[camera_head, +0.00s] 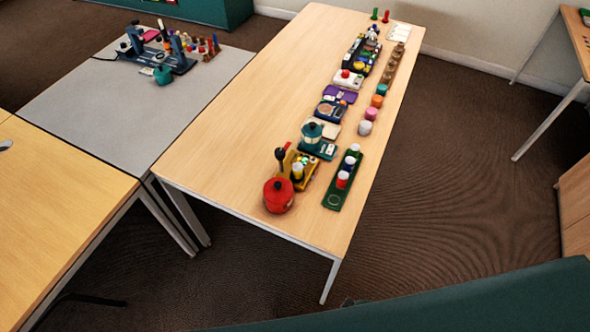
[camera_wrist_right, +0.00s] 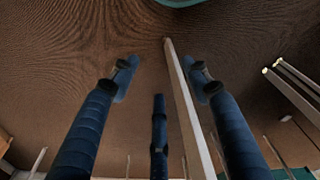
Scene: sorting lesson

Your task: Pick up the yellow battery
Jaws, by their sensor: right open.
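I cannot pick out the yellow battery for certain. In the head view, a small upright yellow piece with a pale top (camera_head: 297,172) stands on a yellow tray (camera_head: 311,166) near the table's near end; it is too small to tell whether it is a battery. My right gripper (camera_wrist_right: 160,84) shows only in the right wrist view, with its fingers spread apart and nothing between them. Brown carpet and a pale table leg (camera_wrist_right: 181,90) lie beyond the fingers. My left gripper is in neither view.
A red pot (camera_head: 278,196) and a green tray with small cylinders (camera_head: 333,199) flank the yellow tray. Several sorting sets run along the wooden table's right side (camera_head: 230,150); its left part is bare. A grey table (camera_head: 110,108) adjoins on the left.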

